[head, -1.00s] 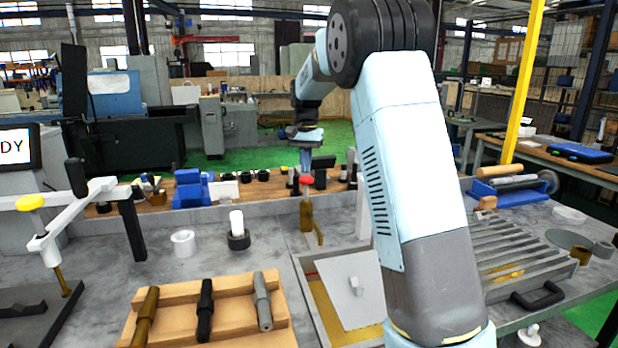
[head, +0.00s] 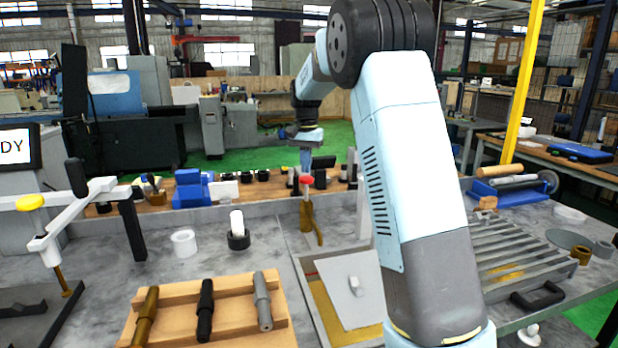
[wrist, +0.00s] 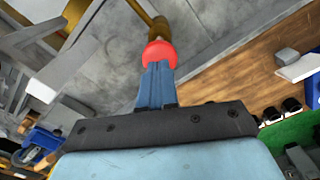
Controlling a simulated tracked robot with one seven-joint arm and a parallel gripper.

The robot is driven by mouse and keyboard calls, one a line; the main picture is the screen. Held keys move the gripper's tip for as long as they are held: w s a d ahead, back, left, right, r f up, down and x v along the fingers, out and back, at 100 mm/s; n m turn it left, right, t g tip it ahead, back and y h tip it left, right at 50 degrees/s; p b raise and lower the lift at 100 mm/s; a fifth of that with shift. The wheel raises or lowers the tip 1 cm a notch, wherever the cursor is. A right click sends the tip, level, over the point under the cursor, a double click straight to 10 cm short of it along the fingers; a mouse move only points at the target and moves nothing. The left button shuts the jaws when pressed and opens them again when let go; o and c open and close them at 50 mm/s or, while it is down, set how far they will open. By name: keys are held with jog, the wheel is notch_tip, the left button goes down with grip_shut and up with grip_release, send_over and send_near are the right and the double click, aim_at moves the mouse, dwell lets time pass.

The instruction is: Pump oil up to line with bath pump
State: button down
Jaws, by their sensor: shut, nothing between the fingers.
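The bath pump (head: 307,216) is a brass body with a spout and a red knob on top, standing at the back of the oil bath. The red knob (wrist: 158,54) also shows in the wrist view, right at my fingertips. My gripper (head: 305,165) is above the pump, pointing down, with its shut fingers at or just over the red knob. In the wrist view my gripper (wrist: 155,75) has its blue fingers together, nothing between them. The oil bath (head: 325,315) shows a yellowish inside under a tilted grey lid plate (head: 350,288).
A wooden rack (head: 180,309) with several shafts stands left of the bath. A black-based white cylinder (head: 238,233) and a white ring (head: 184,243) stand behind it. A slatted grey tray (head: 525,258) lies right of my arm.

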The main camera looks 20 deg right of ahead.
aim_at(306, 177)
jog(key=shift+f, duration=0.15)
jog(key=shift+f, duration=2.55)
jog(key=shift+r, duration=2.7)
jog(key=shift+f, duration=0.4)
jog(key=shift+f, duration=0.35)
